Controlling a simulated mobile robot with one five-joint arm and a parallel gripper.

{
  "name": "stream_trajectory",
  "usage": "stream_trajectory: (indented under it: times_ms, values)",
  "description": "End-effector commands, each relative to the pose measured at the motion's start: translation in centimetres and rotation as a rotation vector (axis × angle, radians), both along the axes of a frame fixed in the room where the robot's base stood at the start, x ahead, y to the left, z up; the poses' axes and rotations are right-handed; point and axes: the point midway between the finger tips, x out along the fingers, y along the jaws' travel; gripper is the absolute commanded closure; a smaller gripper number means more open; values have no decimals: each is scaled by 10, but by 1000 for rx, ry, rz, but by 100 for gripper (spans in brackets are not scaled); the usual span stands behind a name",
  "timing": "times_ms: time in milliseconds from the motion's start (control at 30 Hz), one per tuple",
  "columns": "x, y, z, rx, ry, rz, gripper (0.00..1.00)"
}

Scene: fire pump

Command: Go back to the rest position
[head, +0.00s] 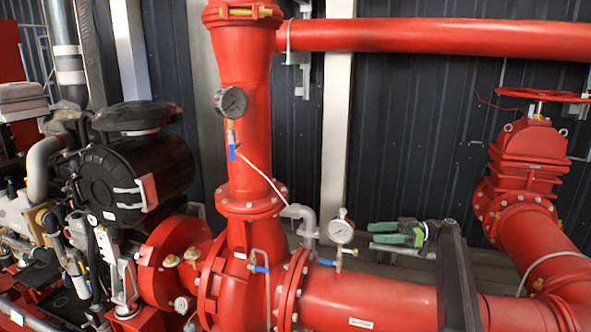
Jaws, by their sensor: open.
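My gripper (371,233) has green fingers and shows right of centre, in front of the dark wall and above the horizontal red pipe in the picture. Its fingers point left, spread a little apart, with nothing between them. My dark arm link runs from it down to the bottom edge, covering part of the red pipe. A small pressure gauge (341,230) on the horizontal red pipe (370,300) is just left of the fingertips, with a visible gap in the picture. The distance in depth cannot be told.
A vertical red pipe (250,150) carries another gauge (231,102) and a blue-handled valve (233,148). A black engine (130,180) stands at left. A red valve with a handwheel (541,94) stands at right. Another red pipe (430,36) crosses the top.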

Motion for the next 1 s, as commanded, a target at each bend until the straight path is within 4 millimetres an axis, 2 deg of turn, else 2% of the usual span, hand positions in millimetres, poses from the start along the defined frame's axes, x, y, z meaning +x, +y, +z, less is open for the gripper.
stream_trajectory:
  times_ms: [167, 367, 467, 567, 600, 667, 700, 767, 833, 900, 1000]
  values:
    - [-12, 50, -3, -12, 5, 56, 51]
    - [-45, 118, -26, -114, 44, 119, 51]
    - [-72, 158, -49, -222, 112, 142, 51]
    - [-118, 202, -87, -410, 250, 139, 51]
    - [-141, 217, -107, -512, 327, 120, 51]
    - [-177, 229, -138, -685, 455, 57, 51]
    - [-198, 230, -158, -798, 539, -7, 51]
    - [-225, 223, -183, -956, 655, -129, 51]
    - [-251, 203, -207, -1115, 777, -313, 51]
    - [-272, 172, -224, -1239, 887, -543, 51]
    - [-282, 127, -235, -1317, 1009, -870, 51]
